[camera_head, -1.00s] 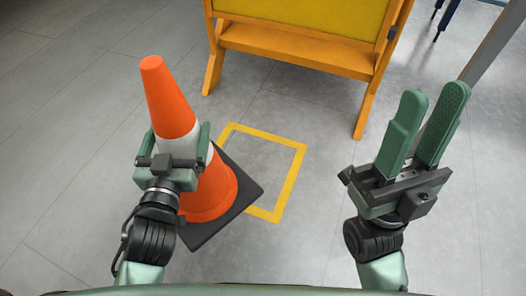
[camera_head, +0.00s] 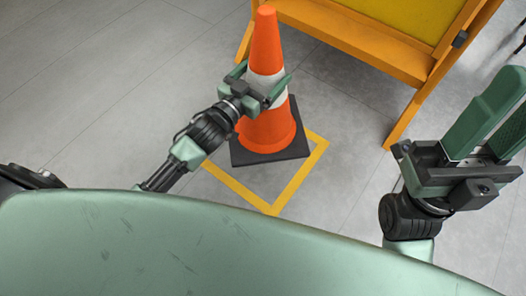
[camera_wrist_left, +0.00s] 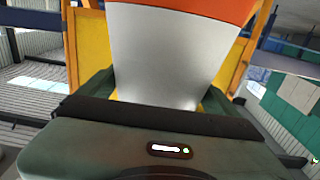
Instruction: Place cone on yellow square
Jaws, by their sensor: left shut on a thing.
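The orange cone (camera_head: 266,45) with a white band and dark square base is upright in the head view. My left gripper (camera_head: 266,84) is shut on the cone at its white band. The band also fills the middle of the left wrist view (camera_wrist_left: 168,55). The yellow square (camera_head: 295,185) is an outline on the floor; the cone's base overlaps its far left part and hides it there. I cannot tell whether the base touches the floor. My right gripper (camera_head: 492,120) is open and empty at the right, its two green fingers apart.
An orange-framed stand (camera_head: 370,35) with a yellow panel is close behind the cone, its right leg reaching the floor right of the square. Grey floor (camera_head: 110,110) is clear at the left. My green body covers the bottom of the head view.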

